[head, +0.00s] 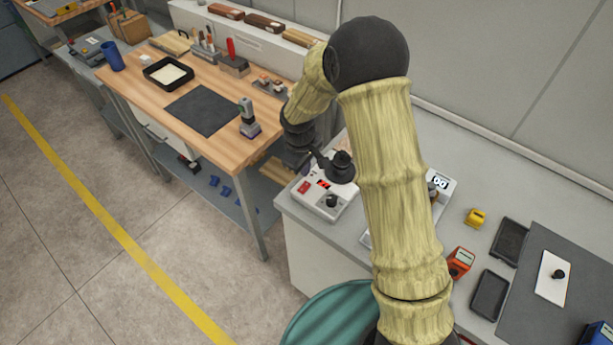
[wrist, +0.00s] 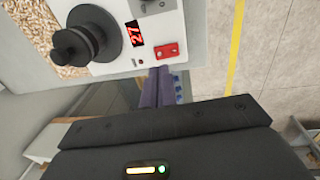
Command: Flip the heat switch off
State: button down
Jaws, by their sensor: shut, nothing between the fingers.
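A white control box (head: 325,208) sits at the left end of the grey counter. It carries a red switch (head: 304,188), a lit red display (head: 323,184) and a dark knob (head: 331,200). In the wrist view the red switch (wrist: 169,51) is beside the display (wrist: 135,33), which reads about 27. The switch's rocker position is too small to tell. My gripper (wrist: 159,72) is shut and empty, its purple fingers together just below the switch; I cannot tell whether they touch it. In the head view my gripper (head: 303,168) is at the box's back left side.
A black round fitting (head: 342,166) stands up from the box beside the display. A wooden bench (head: 160,85) with tools stands to the left, with a small device (head: 249,120) at its near corner. A green drum (head: 335,315) stands in front of the counter.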

aim_at(307, 185)
jog(key=shift+w+d+f+p, duration=0.15)
jog(key=shift+f+p, duration=0.35)
jog(key=shift+f, duration=1.05)
jog(key=shift+w+d+f+p, duration=0.15)
jog(key=shift+f+p, duration=0.3)
jog(key=shift+f, duration=1.05)
jog(key=shift+a, duration=0.2)
